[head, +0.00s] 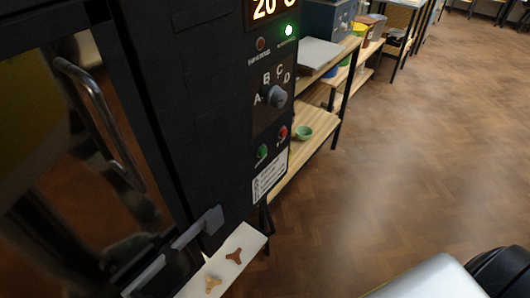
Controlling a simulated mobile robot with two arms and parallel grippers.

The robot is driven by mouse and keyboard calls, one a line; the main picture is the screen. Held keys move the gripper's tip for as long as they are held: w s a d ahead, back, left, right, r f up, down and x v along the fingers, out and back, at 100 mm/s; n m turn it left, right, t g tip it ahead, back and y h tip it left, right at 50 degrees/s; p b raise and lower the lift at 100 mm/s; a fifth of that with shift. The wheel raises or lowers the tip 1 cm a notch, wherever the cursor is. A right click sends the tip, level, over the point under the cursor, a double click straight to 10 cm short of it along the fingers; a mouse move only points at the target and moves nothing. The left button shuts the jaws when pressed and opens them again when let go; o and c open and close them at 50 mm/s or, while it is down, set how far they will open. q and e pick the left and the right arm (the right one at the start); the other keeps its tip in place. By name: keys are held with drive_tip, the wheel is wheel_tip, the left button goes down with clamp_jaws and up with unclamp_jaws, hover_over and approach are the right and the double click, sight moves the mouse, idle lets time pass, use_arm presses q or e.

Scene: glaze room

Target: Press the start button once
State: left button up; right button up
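A black kiln cabinet stands at the left in the head view, with a control panel (271,130) on its front right. A green push button (262,152) sits low on the panel, and a red one (283,132) sits to its right; their labels are too small to read. Above them is a grey dial knob (277,96) ringed by the letters A, B, C and D. A display (270,8) at the top edge reads about 20 °C. A green lamp (289,30) is lit, and a dark red lamp (261,44) appears unlit. Neither gripper shows.
The kiln's glossy door with a bar handle (100,125) fills the left. A grey lever (200,228) juts out below, beside a white ledge (252,238) holding two three-armed pieces.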

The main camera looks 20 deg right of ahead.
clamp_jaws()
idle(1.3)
